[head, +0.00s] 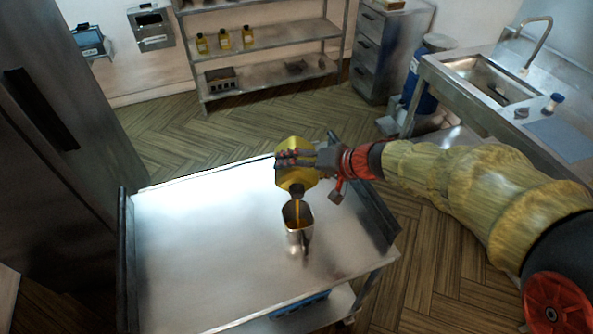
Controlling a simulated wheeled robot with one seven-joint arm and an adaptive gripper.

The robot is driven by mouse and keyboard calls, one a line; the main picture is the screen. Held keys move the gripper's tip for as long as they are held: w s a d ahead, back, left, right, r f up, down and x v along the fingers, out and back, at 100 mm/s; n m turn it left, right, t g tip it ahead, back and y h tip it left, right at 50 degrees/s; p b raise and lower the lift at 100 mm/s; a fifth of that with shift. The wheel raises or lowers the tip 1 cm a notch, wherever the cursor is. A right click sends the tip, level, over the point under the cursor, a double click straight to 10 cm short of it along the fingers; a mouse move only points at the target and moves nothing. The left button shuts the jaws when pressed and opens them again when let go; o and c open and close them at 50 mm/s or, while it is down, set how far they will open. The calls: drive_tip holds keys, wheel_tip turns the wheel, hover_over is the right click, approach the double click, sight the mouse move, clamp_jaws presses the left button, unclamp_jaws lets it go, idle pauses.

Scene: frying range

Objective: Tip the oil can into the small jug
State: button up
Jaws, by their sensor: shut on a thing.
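The yellow oil can (296,178) is tipped over the steel cart top, its mouth pointing down. My gripper (297,158) is shut on it and holds it above the cart. A stream of amber oil runs from the can's mouth down into the small jug (299,237). The small jug is metal and stands upright on the cart top, with its handle towards the front right. Amber shows inside the jug's opening, but the oil level cannot be told. The can's far side is hidden.
The steel cart (200,250) has raised dark side rails and much clear top to the left. A shelf rack (270,65) with several small bottles stands behind. A sink counter (480,85) is at the right, and a dark tall cabinet (60,150) at the left.

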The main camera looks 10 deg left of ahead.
sight(297, 175)
drive_tip(key=shift+s+d+r+n+t+y+b, duration=0.1)
drive_tip(key=shift+s+r+n+t+y+b, duration=0.25)
drive_tip(key=shift+b, duration=2.65)
drive_tip(key=shift+s+r+n+t+y+b, duration=0.1)
drive_tip(key=shift+r+n+t+b, duration=0.4)
drive_tip(key=shift+b, duration=2.45)
drive_tip(key=shift+s+r+t+b, duration=0.15)
drive_tip(key=shift+t+b, duration=0.4)
drive_tip(key=shift+b, duration=0.55)
drive_tip(key=shift+s+d+r+n+t+y, duration=0.15)
drive_tip(key=shift+s+r+n+t+y, duration=0.25)
drive_tip(key=shift+s+t+y, duration=0.15)
drive_tip(key=shift+s+d+r+n+t+y, duration=0.1)
drive_tip(key=shift+s+r+n+t+y, duration=0.05)
drive_tip(key=shift+s+n+t+y, duration=0.25)
drive_tip(key=shift+s+d+r+n+t+y, duration=0.15)
drive_tip(key=shift+s+n+t+y, duration=0.15)
drive_tip(key=shift+s+n+t, duration=0.15)
drive_tip(key=shift+s+d+n+t+y, duration=0.15)
drive_tip(key=shift+s+n+t+y, duration=0.55)
drive_tip(key=shift+s+n, duration=0.15)
drive_tip(key=shift+r, duration=0.2)
drive_tip(key=shift+r, duration=2.4)
